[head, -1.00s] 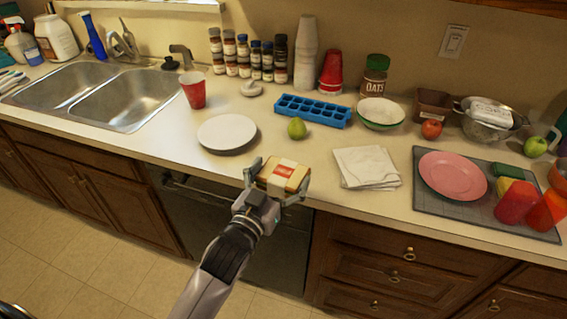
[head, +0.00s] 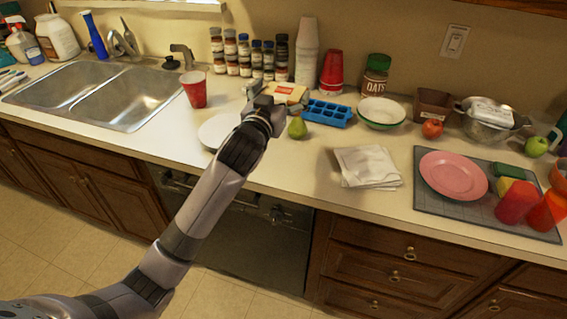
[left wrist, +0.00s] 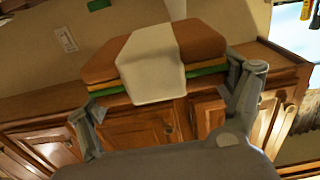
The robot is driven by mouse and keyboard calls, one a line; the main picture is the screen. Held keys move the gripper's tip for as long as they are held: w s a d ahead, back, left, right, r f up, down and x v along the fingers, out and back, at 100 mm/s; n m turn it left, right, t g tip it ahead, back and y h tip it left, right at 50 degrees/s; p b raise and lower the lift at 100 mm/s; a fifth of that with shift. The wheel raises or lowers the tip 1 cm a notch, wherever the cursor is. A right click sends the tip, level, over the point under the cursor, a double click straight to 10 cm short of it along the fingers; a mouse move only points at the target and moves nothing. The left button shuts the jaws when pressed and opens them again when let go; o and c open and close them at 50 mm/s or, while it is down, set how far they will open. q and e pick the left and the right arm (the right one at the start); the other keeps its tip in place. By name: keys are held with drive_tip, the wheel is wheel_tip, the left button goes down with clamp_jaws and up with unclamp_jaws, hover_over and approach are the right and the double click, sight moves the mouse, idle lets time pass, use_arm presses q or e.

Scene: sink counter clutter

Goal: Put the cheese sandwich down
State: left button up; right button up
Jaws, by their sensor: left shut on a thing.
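The cheese sandwich (head: 288,93) has brown bread, a green layer and a pale wrapper band, seen close up in the left wrist view (left wrist: 152,65). My left gripper (head: 266,98) is shut on it, with a finger at each side in the left wrist view (left wrist: 160,92). In the head view they are over the back of the counter, in front of the spice jars and by the left end of the blue ice tray (head: 328,113). Whether the sandwich touches the counter cannot be told. My right gripper is not in view.
My left forearm crosses over the white plate (head: 213,130). A green pear (head: 297,128) sits just right of my wrist. Spice jars (head: 255,60) and stacked cups (head: 306,55) line the wall. A red cup (head: 194,90) stands left. Bare counter lies left of the napkins (head: 367,166).

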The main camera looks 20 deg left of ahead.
use_arm(q)
wheel_tip(320, 180, down, 15)
drive_tip(key=shift+f, duration=0.2)
drive_tip(key=shift+f+b, duration=0.4)
drive_tip(key=shift+f, duration=1.65)
drive_tip(key=shift+f, duration=0.2)
drive_tip(key=o, duration=1.2)
